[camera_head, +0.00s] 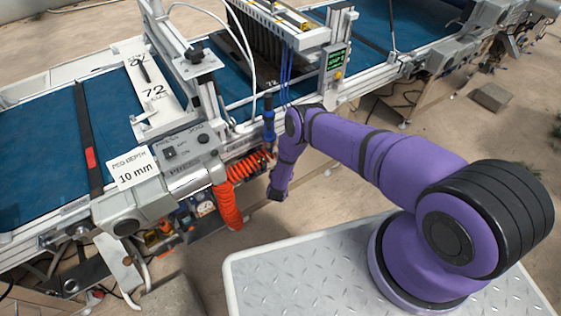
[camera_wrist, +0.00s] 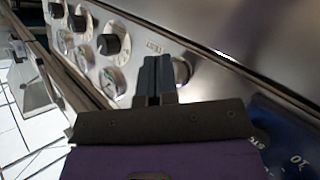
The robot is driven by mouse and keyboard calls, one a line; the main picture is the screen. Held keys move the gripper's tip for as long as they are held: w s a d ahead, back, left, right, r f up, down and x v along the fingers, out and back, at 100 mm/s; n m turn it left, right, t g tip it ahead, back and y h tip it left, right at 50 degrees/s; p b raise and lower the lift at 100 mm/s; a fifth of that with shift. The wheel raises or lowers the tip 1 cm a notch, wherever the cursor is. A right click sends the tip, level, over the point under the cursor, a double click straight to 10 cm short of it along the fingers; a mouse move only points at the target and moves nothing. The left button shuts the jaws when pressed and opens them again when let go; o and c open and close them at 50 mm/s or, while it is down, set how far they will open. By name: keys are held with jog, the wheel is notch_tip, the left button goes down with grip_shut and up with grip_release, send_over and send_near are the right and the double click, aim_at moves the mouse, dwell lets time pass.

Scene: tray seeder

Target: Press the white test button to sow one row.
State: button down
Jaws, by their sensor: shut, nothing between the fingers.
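My gripper (camera_wrist: 157,78) is shut and empty in the wrist view, its dark fingers close together and pointing at a metal panel (camera_wrist: 225,68). A round pale button (camera_wrist: 182,70) sits on this panel just right of the fingertips, below and right of a label reading TEST (camera_wrist: 154,46). The fingers hide its left part. I cannot tell whether they touch it. In the head view my arm reaches left to the machine's front side and bends down there. The fingers cannot be made out in that view, nor can the button.
Several black knobs (camera_wrist: 109,44) and round gauges run along the panel left of my fingers. A blue part (camera_wrist: 285,135) is close at lower right. In the head view, an orange coiled hose (camera_head: 229,205) hangs left of my arm, near the blue conveyor belt (camera_head: 108,105).

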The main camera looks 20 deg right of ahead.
jog(key=shift+w+a, duration=0.15)
jog(key=shift+w, duration=0.2)
dwell(0.4)
jog(key=shift+s, duration=0.1)
dwell(0.3)
jog(key=shift+s+d, duration=0.3)
jog(key=shift+s, duration=0.45)
jog(key=s, duration=0.1)
jog(key=s+d, duration=0.1)
jog(key=s, duration=0.2)
jog(key=shift+s+d, duration=0.3)
jog(key=shift+s, duration=0.1)
dwell(0.7)
